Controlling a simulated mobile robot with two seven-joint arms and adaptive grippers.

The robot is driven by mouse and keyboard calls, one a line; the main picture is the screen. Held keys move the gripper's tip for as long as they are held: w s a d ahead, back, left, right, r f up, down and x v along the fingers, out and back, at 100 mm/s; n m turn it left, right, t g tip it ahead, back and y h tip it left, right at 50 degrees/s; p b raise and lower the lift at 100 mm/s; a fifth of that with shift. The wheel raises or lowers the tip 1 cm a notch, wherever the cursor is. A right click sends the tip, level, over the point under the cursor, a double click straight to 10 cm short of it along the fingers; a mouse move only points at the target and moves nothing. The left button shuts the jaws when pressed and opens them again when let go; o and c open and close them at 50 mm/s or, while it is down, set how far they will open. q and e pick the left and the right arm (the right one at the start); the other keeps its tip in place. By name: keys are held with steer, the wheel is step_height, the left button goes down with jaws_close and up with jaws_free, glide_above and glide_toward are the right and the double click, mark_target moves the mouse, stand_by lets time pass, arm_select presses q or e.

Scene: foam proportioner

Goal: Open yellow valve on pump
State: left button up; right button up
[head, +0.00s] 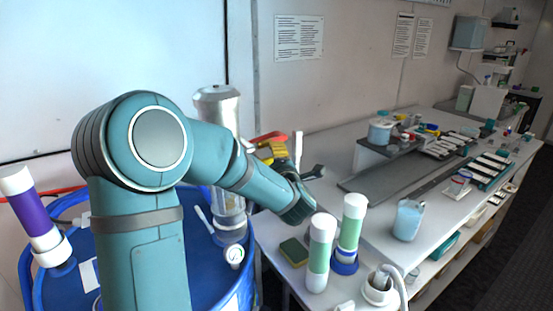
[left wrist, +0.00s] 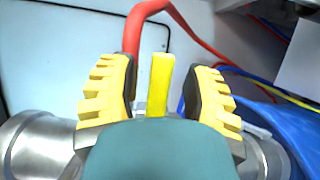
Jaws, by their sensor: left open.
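The yellow valve handle (left wrist: 161,84) stands upright in the middle of the left wrist view, by a red hose. My left gripper (left wrist: 160,92) is open, with one yellow ribbed finger on each side of the handle. Gaps show between the handle and both fingers. My teal gripper body hides the handle's lower end. In the head view my left gripper (head: 273,150) is beside the silver pump (head: 218,105), partly behind my forearm. I cannot make out the valve handle there. My right gripper is not in view.
The pump stands on a blue drum (head: 206,287) with a small gauge (head: 234,256). Two green-and-white bottles (head: 320,255) (head: 350,228) and a sponge (head: 294,251) stand on the near bench (head: 270,232). A red hose (left wrist: 133,40) passes behind the left finger. Silver metal parts lie below both fingers.

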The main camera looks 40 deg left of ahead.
arm_select(q)
steer(key=shift+o, duration=0.2)
steer(key=shift+w+a, duration=0.1)
jaws_close()
